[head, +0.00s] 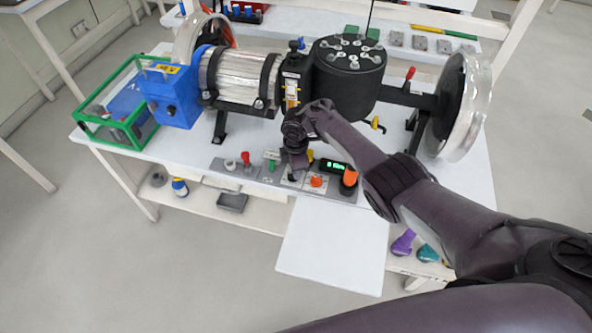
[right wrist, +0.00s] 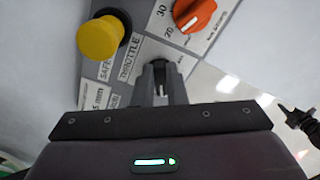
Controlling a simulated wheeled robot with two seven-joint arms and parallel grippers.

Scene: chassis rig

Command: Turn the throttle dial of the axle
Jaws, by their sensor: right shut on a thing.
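The throttle dial is on the grey control panel (head: 257,173) at the front edge of the table. In the right wrist view, my right gripper (right wrist: 160,82) points down at the panel beside the printed THROTTLE label (right wrist: 130,58). Its fingers are shut on the small dark dial, and only a little of it shows between them. In the head view, my right gripper (head: 294,168) reaches the panel from above and hides the dial. The axle assembly, with a silver ribbed motor (head: 237,76) and a black drum (head: 347,75), stands behind the panel. My left gripper is not in view.
Close to the gripper are a yellow safety button (right wrist: 100,38) and an orange dial (right wrist: 195,12). The panel also has a red-topped lever (head: 246,159) and a green-lit display (head: 335,165). A green frame (head: 110,140) stands at the table's left end.

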